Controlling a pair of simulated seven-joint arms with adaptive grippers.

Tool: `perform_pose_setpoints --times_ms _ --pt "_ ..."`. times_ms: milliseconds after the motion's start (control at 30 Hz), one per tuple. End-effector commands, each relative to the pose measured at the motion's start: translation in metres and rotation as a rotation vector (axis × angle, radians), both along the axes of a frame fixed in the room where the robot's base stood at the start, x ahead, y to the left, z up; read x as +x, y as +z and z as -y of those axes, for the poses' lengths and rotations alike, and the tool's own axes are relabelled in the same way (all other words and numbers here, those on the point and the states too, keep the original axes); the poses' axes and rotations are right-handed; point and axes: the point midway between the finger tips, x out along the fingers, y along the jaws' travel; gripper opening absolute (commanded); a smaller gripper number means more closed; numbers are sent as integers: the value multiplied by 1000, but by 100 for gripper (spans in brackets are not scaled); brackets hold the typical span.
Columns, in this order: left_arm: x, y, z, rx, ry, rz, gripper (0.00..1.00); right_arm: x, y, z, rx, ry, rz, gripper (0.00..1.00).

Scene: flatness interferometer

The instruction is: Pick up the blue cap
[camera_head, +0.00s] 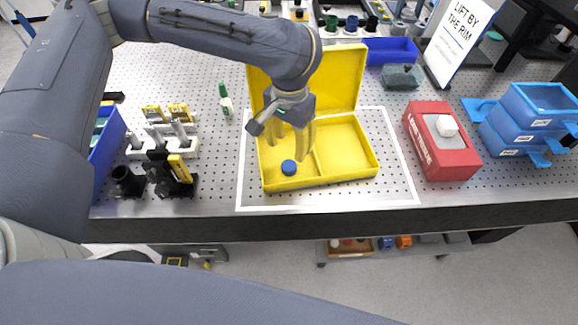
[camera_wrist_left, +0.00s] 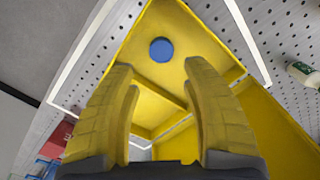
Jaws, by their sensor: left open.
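The blue cap (camera_head: 289,167) is a small round disc lying in the left compartment of the open yellow box (camera_head: 345,182). In the left wrist view the cap (camera_wrist_left: 161,50) sits near a corner of the box (camera_wrist_left: 180,20), beyond my fingertips. My left gripper (camera_head: 305,150) is over the box, its yellow fingers reaching down close to the cap but apart from it. In the wrist view the left gripper (camera_wrist_left: 158,75) has its two fingers spread with nothing between them. My right gripper is not seen.
The box's raised lid (camera_head: 345,75) stands behind. A red block (camera_head: 440,150) with a white knob and blue stacked trays (camera_head: 520,120) are to the right. Optics mounts (camera_head: 165,150), a small green-capped bottle (camera_head: 225,102) and a blue bin (camera_head: 107,145) are to the left.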

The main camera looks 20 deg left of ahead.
Motion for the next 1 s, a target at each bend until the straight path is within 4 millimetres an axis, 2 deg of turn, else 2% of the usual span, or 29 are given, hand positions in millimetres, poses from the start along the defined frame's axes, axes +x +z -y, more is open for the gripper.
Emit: perform_pose_setpoints --times_ms 200,667,1000 --pt "0 -27 0 -1 1 -3 48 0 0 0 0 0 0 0" --pt "0 -48 0 -1 1 -3 48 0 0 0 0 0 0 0" --pt "2 -81 -2 -1 1 -3 48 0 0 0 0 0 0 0"
